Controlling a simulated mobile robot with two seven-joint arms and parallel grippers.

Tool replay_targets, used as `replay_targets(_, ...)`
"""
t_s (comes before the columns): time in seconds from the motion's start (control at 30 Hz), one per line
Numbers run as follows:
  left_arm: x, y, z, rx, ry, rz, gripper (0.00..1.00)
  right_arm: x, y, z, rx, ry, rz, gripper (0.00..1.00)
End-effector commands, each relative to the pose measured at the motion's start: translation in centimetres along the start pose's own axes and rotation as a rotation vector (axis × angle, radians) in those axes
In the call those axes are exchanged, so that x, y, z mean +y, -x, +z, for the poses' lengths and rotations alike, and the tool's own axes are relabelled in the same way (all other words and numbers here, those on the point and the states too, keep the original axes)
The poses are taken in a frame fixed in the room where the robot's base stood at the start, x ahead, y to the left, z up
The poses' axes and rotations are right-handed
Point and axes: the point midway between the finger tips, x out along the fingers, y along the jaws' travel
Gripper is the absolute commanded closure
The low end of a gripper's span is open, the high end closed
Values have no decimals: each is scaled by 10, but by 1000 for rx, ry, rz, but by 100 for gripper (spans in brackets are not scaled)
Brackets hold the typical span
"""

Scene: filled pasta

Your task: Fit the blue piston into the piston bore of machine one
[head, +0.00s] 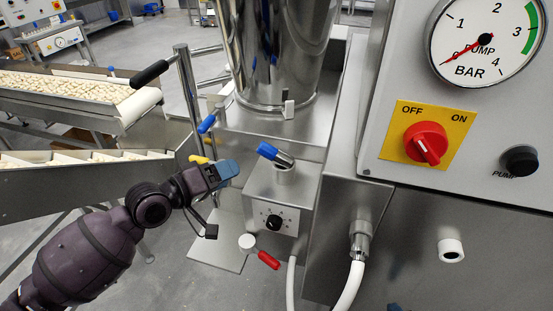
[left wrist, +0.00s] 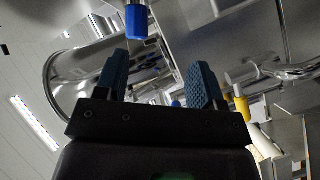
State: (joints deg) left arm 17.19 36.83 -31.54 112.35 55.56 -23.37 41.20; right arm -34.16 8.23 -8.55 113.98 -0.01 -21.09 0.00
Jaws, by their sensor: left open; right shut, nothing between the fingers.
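A blue-capped metal cylinder (head: 275,154), which looks like the blue piston, leans at a tilt over the round port on top of the small steel box (head: 268,195) with a dial. I cannot tell how deep it sits or whether that port is the piston bore. My left gripper (head: 229,170) is just left of the box, apart from the cylinder, its fingers pointing right. In the left wrist view its two blue fingers (left wrist: 158,85) are spread with nothing between them. A blue part (left wrist: 137,22) shows beyond the fingertips there. My right gripper is out of view.
A steel hopper (head: 278,45) rises behind the box. A blue-tipped lever (head: 207,124) and a yellow part (head: 198,159) are close to my left gripper. A red-handled valve (head: 268,260) and white hose (head: 350,285) are below. The control panel (head: 470,150) fills the right; a conveyor (head: 70,95) stands left.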

Motion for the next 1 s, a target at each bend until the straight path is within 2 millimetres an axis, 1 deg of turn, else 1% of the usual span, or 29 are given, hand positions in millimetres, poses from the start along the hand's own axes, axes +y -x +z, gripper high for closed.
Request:
replay_targets(0.03,6,-5,-6,-24,21,14,37,-1,-2,4,-2,0,-1,100)
replay_targets(0.1,14,-9,-12,-52,58,28,37,-1,-2,6,-3,0,-1,100)
replay_targets(0.2,23,-12,-18,-77,94,40,37,-2,-3,7,-4,-1,-2,100)
replay_targets(0.3,27,-16,-20,-91,115,44,37,-2,-3,8,-5,-2,-2,100)
replay_targets(0.37,29,-20,-20,-93,120,47,37,-2,-2,8,-6,-3,-1,100)
replay_targets(0.6,31,-54,-18,-93,121,48,37,-2,1,10,-13,-4,0,100)
replay_targets(0.7,31,-64,-17,-93,121,47,37,-2,2,11,-14,-4,0,100)
replay_targets(0.87,31,-72,-16,-93,119,46,37,-1,1,11,-14,-4,0,100)
replay_targets(1.0,32,-87,-17,-93,119,47,37,-1,1,10,-13,-4,0,100)
